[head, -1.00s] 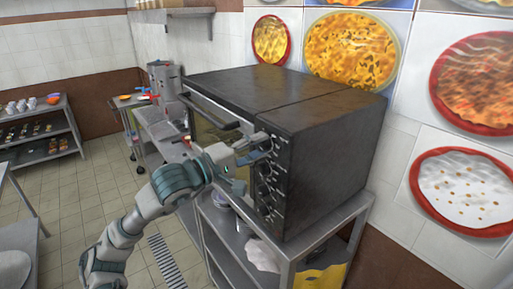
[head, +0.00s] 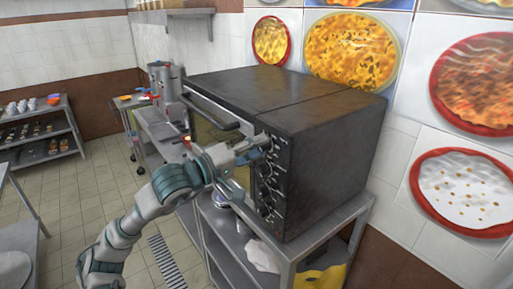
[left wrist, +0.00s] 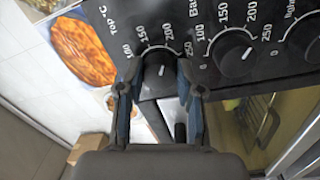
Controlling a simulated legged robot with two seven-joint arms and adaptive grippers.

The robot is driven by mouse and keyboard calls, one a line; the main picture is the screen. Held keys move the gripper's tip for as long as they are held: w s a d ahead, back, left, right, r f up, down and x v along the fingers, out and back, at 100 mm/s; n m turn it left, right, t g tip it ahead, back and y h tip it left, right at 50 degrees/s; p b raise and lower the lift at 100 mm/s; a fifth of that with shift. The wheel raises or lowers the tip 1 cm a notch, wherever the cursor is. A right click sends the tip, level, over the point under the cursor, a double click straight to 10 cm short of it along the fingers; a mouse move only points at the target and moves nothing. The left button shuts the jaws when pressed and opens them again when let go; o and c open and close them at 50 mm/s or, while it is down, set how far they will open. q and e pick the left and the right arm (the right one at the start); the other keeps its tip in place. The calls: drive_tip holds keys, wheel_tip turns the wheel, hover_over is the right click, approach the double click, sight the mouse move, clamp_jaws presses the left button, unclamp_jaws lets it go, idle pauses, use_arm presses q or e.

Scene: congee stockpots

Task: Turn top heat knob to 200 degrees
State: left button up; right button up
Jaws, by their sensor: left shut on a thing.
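The black oven (head: 325,150) has a column of knobs on its front panel. The top heat knob (left wrist: 160,69) sits between the two fingers of my left gripper (left wrist: 158,85) in the left wrist view. A scale marked 100, 150, 200 and 250 runs around it. A short pale mark shows on the knob's face; the exact setting is hard to read. In the head view my left gripper (head: 265,147) reaches the top of the panel and hides most of this knob. It is shut on the knob. My right gripper is not in view.
Another knob (left wrist: 233,53) with its own scale is beside the held one. The oven door handle (head: 212,113) sticks out close to my left arm. The oven stands on a metal shelf rack (head: 285,250). Tiled wall is behind; open floor lies left.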

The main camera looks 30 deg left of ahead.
sight(258, 149)
use_arm(q)
drive_tip(key=o, duration=1.1)
drive_tip(key=shift+d+f, duration=0.15)
drive_tip(key=shift+f, duration=0.3)
drive_tip(key=shift+c, duration=0.2)
drive_tip(key=shift+o, duration=0.5)
drive_tip(key=shift+r, duration=0.2)
drive_tip(key=v, duration=0.5)
drive_tip(key=shift+a+f, duration=0.15)
drive_tip(key=shift+a, duration=0.15)
drive_tip(key=shift+v, duration=1.1)
